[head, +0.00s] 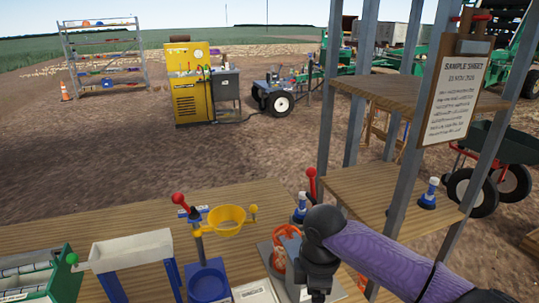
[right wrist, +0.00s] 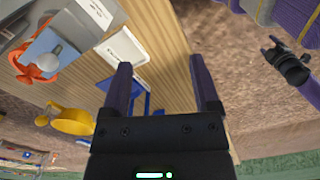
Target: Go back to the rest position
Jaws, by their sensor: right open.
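My right gripper (right wrist: 165,72) is open in the right wrist view, its two purple fingers spread with nothing between them. It hangs over the wooden workbench (right wrist: 172,60). In the head view my purple right arm comes in from the right, and its black wrist is low over the bench; the fingers do not show there. My left gripper (right wrist: 287,63) seems to be the small black end of a purple arm at the right of the right wrist view, over the dirt, off the bench. Its jaws are too small to read. It is not in the head view.
The bench (head: 130,212) holds a yellow bowl (head: 227,221), a blue stand (head: 207,284), a white trough (head: 130,250), an orange part (head: 280,235) and a pale tray (head: 256,292). A metal-post shelf (head: 385,190) with a sample sheet (head: 455,98) stands close by my right arm.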

